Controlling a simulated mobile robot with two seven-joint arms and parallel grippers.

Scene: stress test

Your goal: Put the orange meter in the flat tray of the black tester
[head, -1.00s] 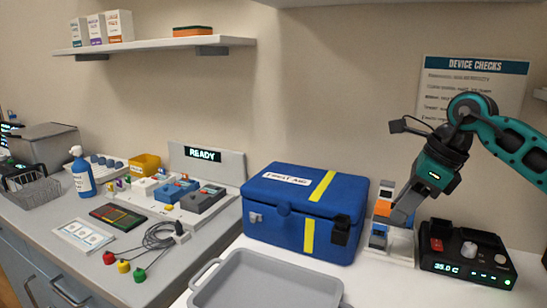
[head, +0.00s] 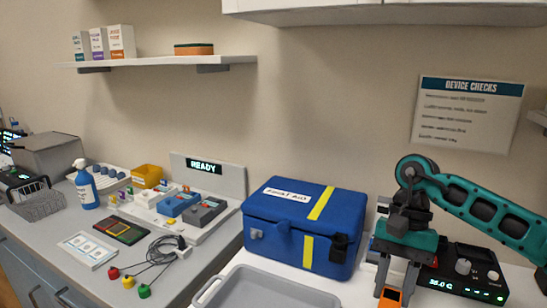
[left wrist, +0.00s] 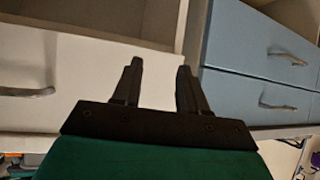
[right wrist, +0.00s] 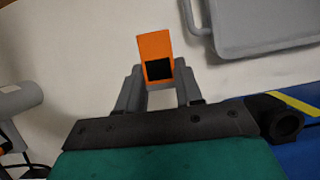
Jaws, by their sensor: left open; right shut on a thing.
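The orange meter (head: 390,297) with a black face is held in my right gripper (head: 397,268), near the bottom edge of the head view. In the right wrist view the meter (right wrist: 154,45) sticks up between the fingertips, above a pale surface. The black tester (head: 475,286) stands on the white counter to the right of that gripper. It has a lit display and a pale knob; my right arm and gripper hide part of it, and I cannot make out its flat tray. My left gripper (left wrist: 155,85) is open and empty, facing drawer fronts, outside the head view.
A blue first aid box (head: 303,225) stands just left of my right gripper. A grey tray (head: 268,290) lies in front of it. A mostly hidden rack is behind my right gripper. The left counter holds a spray bottle (head: 86,187), cables and a READY station (head: 232,178).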

